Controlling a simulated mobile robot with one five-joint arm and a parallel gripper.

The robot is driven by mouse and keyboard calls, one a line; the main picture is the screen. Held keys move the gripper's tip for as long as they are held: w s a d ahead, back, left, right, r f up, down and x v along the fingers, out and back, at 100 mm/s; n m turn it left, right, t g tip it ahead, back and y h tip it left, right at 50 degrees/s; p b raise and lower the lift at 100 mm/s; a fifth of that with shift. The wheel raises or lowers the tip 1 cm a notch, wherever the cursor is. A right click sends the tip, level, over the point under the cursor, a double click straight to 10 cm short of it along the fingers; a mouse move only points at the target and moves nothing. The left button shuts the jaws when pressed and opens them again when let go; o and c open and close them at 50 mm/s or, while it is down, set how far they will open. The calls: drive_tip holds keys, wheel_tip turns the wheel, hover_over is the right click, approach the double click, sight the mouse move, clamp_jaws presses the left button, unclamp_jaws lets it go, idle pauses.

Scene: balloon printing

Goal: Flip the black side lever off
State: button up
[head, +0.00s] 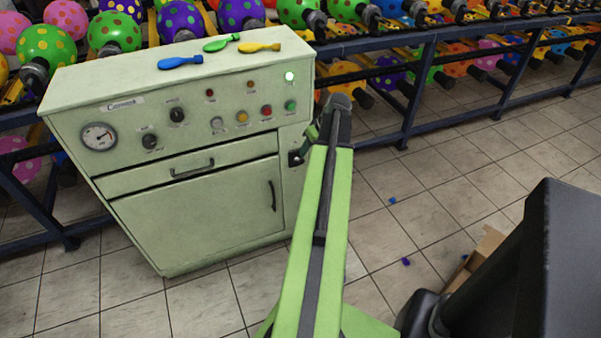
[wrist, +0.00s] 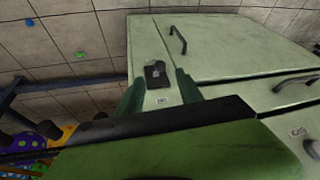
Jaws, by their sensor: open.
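The black side lever (head: 296,158) sits on a small dark plate low on the right part of the pale green cabinet (head: 200,225), just left of my arm's end. In the wrist view the black lever (wrist: 155,72) shows against the pale panel, with a small label below it. My gripper (wrist: 159,90) is open, its two dark green fingers apart, one on either side of the panel strip with the lever. I cannot tell whether the fingers touch it. In the head view my gripper (head: 314,130) is partly hidden by my arm. The lever's exact position is too small to tell.
The cabinet has a gauge (head: 99,136), knobs, coloured buttons and a lit green lamp (head: 290,77). Blue, green and yellow flat balloons lie on top. Racks of dotted balloons (head: 405,85) stand behind and to the right. The tiled floor (head: 430,195) right of my arm is mostly clear.

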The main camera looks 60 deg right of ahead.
sight(303, 160)
drive_tip(key=b+x, duration=0.7)
drive_tip(key=x, duration=0.3)
drive_tip(key=shift+r, duration=0.15)
drive_tip(key=shift+c, duration=0.2)
clamp_jaws()
idle(0.6)
